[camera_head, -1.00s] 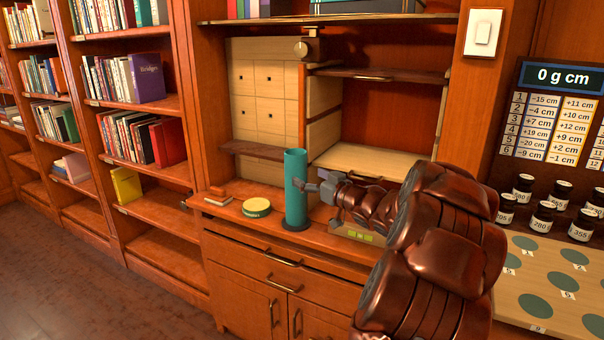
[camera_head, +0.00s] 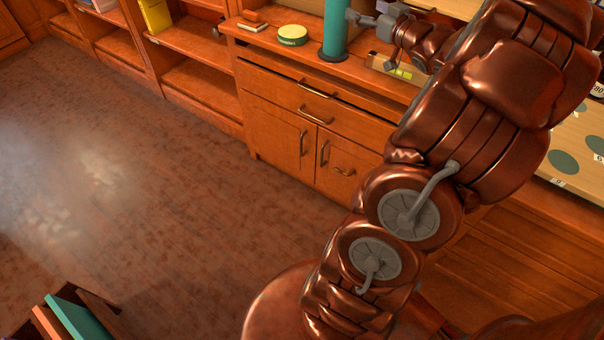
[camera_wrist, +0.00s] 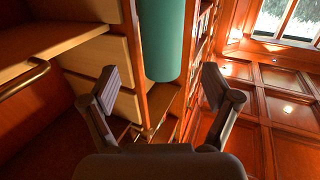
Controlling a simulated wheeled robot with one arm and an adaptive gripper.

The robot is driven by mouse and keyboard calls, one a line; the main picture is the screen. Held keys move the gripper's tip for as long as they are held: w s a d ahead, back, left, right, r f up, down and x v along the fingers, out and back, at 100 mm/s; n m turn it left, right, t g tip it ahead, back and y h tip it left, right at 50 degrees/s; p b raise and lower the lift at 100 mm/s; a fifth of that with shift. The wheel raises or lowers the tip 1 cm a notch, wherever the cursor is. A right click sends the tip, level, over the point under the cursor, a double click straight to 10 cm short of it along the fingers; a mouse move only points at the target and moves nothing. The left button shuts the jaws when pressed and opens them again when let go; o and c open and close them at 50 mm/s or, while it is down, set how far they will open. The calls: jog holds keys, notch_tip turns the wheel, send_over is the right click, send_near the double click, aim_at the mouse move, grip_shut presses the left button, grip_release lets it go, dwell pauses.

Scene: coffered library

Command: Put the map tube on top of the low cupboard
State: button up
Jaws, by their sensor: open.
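The map tube (camera_head: 335,28) is a teal cylinder. It stands upright in a dark round base on the worktop of a wooden cupboard (camera_head: 270,112) with drawers and doors. Its upper part is outside the head view. My gripper (camera_head: 353,16) is open at the tube's right side. In the wrist view the map tube (camera_wrist: 162,40) shows beyond the gap between the spread fingers of my gripper (camera_wrist: 160,88), with one end visible. I cannot tell whether a finger touches it. No other cupboard is clearly the low one.
A yellow book (camera_head: 156,15) is on the shelves further left. Teal and orange books (camera_head: 75,318) show at the lower left. The floor (camera_head: 150,180) between is clear.

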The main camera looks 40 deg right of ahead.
aim_at(335, 13)
jog(key=w+a+g, duration=0.1)
jog(key=w+a+f+g+h, duration=0.2)
jog(key=w, duration=0.1)
jog(key=shift+f+m, duration=0.15)
jog(key=shift+m, duration=0.25)
jog(key=s+a+f+g, duration=0.2)
jog(key=a+f+g, duration=0.2)
jog(key=a, duration=0.3)
jog(key=s+a+f+g, duration=0.3)
jog(key=a+f, duration=0.1)
jog(key=a, duration=0.3)
jog(key=s+a+f+g+y, duration=0.1)
jog(key=s+a+g, duration=0.2)
jog(key=s+a, duration=0.5)
jog(key=s+a+f+n+g+y, duration=0.1)
jog(key=s+a+f+g+y, duration=0.1)
jog(key=s+a, duration=0.7)
jog(key=s+a+f+n+g+y, duration=0.1)
jog(key=s+a+g, duration=0.4)
jog(key=s+a, duration=0.3)
jog(key=shift+s+a+f, duration=0.25)
jog(key=shift+s+a, duration=0.05)
jog(key=shift+s, duration=0.55)
